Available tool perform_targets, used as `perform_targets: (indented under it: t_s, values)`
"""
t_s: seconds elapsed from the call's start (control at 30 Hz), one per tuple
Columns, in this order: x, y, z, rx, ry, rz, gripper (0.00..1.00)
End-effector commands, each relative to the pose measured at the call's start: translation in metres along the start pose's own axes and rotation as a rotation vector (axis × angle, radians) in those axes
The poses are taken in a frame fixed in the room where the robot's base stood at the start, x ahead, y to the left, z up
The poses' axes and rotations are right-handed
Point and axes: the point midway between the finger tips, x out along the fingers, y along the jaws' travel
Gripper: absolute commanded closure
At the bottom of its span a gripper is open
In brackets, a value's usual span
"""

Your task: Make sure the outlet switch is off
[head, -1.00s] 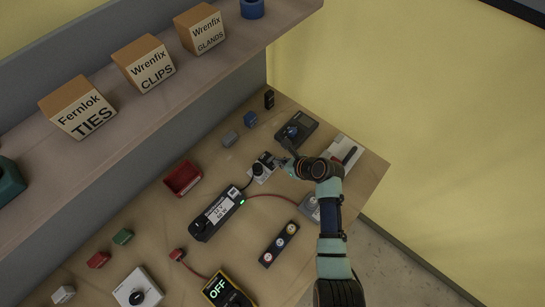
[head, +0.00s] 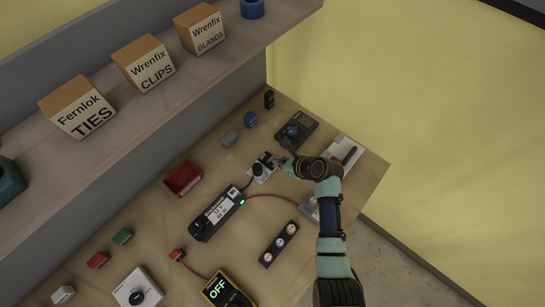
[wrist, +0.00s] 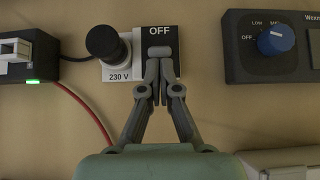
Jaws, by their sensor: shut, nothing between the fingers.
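The outlet (wrist: 118,72) is a light plate marked 230 V, with a black round plug (wrist: 103,41) in its left part. Its switch (wrist: 174,38) is the black part on the right, and the word OFF shows at its top. In the head view the outlet (head: 257,178) lies on the bench near the power supply. My gripper (wrist: 160,52) is shut and empty, its fingertips over the lower part of the switch and hiding some of it. I cannot tell whether they touch it. In the head view my gripper (head: 281,162) is just right of the outlet.
A dark control box with a blue knob (wrist: 276,40) stands right of the outlet. A black power supply (head: 216,214) with a green light and red cable is at the left.

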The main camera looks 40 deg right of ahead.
Motion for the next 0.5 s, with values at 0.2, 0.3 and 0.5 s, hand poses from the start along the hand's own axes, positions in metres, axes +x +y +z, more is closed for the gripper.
perform_targets:
  t_s: [0.2, 0.3, 0.5]
  values:
    - [0.008, 0.0, 0.008, -0.001, 0.0, 0.0, 1.0]
    - [0.012, 0.0, 0.011, 0.0, 0.0, 0.0, 1.0]
    - [0.017, 0.0, 0.015, 0.0, 0.002, 0.0, 1.0]
